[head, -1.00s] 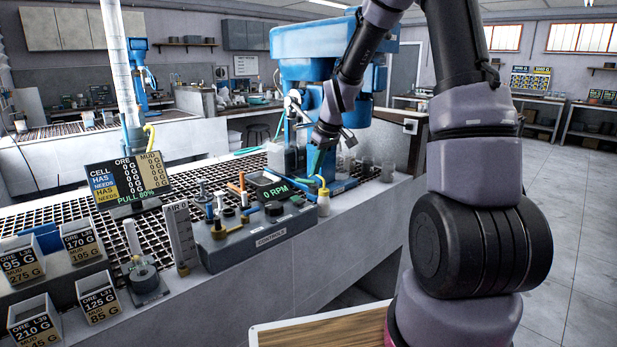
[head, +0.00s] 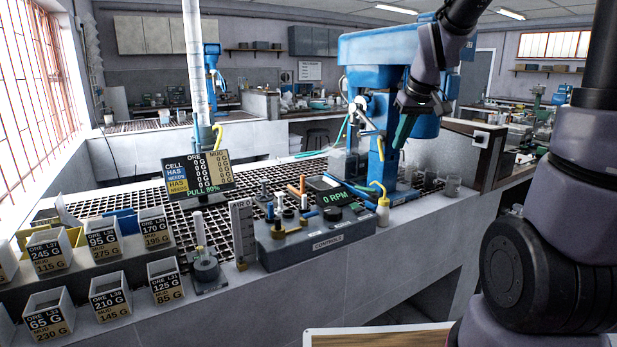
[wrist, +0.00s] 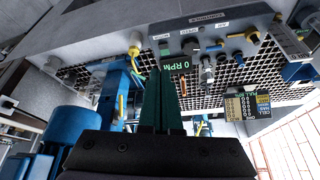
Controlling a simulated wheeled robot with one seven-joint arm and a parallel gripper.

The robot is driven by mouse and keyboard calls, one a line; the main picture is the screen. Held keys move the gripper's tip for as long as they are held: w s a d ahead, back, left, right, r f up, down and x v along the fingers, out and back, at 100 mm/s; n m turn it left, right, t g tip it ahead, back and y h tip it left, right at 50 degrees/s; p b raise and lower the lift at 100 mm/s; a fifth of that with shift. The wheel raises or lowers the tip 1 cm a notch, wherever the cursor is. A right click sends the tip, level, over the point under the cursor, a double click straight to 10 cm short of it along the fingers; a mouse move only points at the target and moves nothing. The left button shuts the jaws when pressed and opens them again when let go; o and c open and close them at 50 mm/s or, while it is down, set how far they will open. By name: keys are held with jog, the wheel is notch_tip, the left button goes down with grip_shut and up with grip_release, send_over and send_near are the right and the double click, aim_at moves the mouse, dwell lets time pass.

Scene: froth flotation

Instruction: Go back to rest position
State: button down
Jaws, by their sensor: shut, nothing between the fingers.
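My gripper (head: 402,131) is in the air in front of the blue flotation machine (head: 372,52), above the right part of the bench. Its dark green fingers are together and empty; they also show shut in the wrist view (wrist: 162,102). In the wrist view the fingers point toward the bench controls, with the 0 RPM display (wrist: 178,65) just beyond them. No object hangs from the gripper. My arm reaches up and over from the right side of the head view.
The control box (head: 315,238) stands on the bench's front edge, with a wash bottle (head: 382,212) at its right. A readout screen (head: 200,176) and several labelled ore bins (head: 104,237) are at left. A wooden board (head: 378,338) is at the bottom. Floor shows at right.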

jog(key=s+r+m+t, duration=0.1)
jog(key=s+r+m, duration=0.2)
jog(key=s, duration=0.6)
jog(key=s+r+m+t, duration=0.1)
jog(key=s+r+m, duration=0.2)
jog(key=s, duration=0.6)
notch_tip(320, 180, up, 2)
jog(key=shift+s+d+r+y, duration=0.2)
jog(key=shift+d+r+y, duration=0.05)
jog(key=shift+d+y, duration=0.15)
